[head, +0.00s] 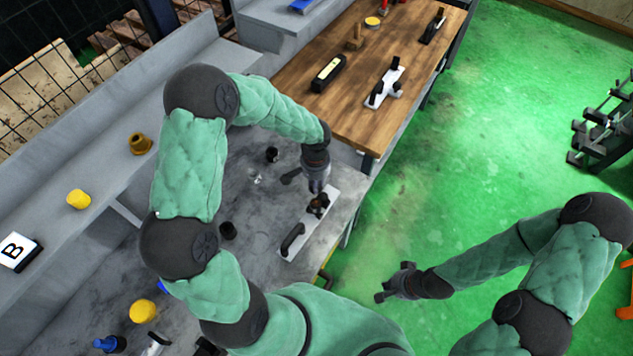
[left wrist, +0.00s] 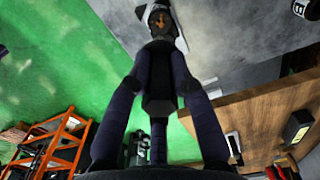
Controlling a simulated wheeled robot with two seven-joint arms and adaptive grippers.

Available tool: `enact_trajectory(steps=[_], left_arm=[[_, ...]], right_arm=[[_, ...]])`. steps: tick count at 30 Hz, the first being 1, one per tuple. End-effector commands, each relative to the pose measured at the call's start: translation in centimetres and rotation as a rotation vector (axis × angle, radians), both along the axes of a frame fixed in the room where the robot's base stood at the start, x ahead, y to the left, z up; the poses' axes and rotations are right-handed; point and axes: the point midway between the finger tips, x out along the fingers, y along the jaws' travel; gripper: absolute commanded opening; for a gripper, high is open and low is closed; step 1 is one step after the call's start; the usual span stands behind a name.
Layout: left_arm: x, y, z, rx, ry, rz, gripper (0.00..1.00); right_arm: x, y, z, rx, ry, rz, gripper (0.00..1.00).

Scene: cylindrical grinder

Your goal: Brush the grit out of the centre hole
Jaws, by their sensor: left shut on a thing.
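My left gripper (head: 316,184) points down over the white fixture plate (head: 295,243) at the right edge of the grey table. In the left wrist view its two fingers (left wrist: 160,88) close on a slim dark tool, likely the brush; its tip is hard to make out. A dark part with an orange-brown face (left wrist: 160,20) lies just beyond the fingertips, and it shows on the plate in the head view (head: 318,206). The centre hole is too small to tell, as is contact with the tool. My right gripper (head: 388,288) is empty and open, away over the green floor.
Black cups (head: 228,231) stand on the grey table. A yellow cylinder (head: 79,199) and a brown fitting (head: 140,143) sit on the grey ledge. The wooden table (head: 335,115) behind carries another white fixture (head: 386,86) and a black block (head: 328,73).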

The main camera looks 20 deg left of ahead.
Motion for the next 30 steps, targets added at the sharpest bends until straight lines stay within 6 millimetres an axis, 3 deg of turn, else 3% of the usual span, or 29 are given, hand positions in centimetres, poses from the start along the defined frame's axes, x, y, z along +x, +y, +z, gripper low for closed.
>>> enact_trajectory(steps=[5, 21, 30], left_arm=[[0.0, 0.0, -0.2, 0.000, -0.001, -0.001, 0.00], [0.0, 0.0, -4.8, 0.000, 0.000, -0.001, 0.00], [0.0, 0.0, -5.2, 0.000, -0.001, -0.001, 0.00]], right_arm=[[0.0, 0.0, -0.6, 0.000, -0.001, 0.000, 0.00], [0.0, 0.0, -4.7, 0.000, -0.001, 0.000, 0.00], [0.0, 0.0, -5.1, 0.000, -0.001, -0.001, 0.00]])
